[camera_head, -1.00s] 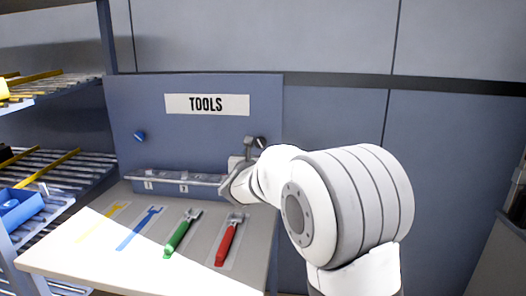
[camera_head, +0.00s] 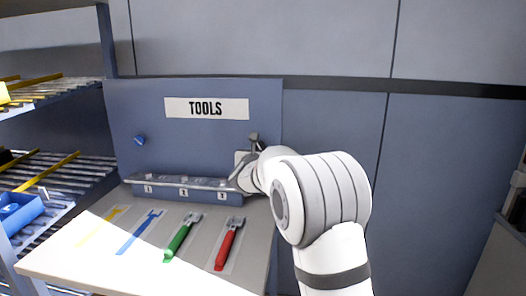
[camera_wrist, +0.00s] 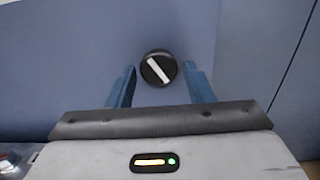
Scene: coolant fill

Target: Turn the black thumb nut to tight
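The black thumb nut (camera_wrist: 158,68) shows in the wrist view as a round black knob with a white bar running from upper left to lower right. It sits on the blue tool panel (camera_wrist: 60,60). My gripper (camera_wrist: 158,78) is open, with one blue finger on each side and a gap to the nut on both sides. The nut lies between and slightly beyond the fingertips, and I cannot tell the depth. In the head view my gripper (camera_head: 256,146) is at the panel's right side, and my wrist hides most of the nut.
A blue knob (camera_head: 140,139) is on the panel's left, below the TOOLS sign (camera_head: 207,108). A numbered rail (camera_head: 180,187) runs along the panel's foot. A green-handled tool (camera_head: 180,240) and a red-handled tool (camera_head: 228,245) lie on the bench (camera_head: 130,268). Shelves stand at left.

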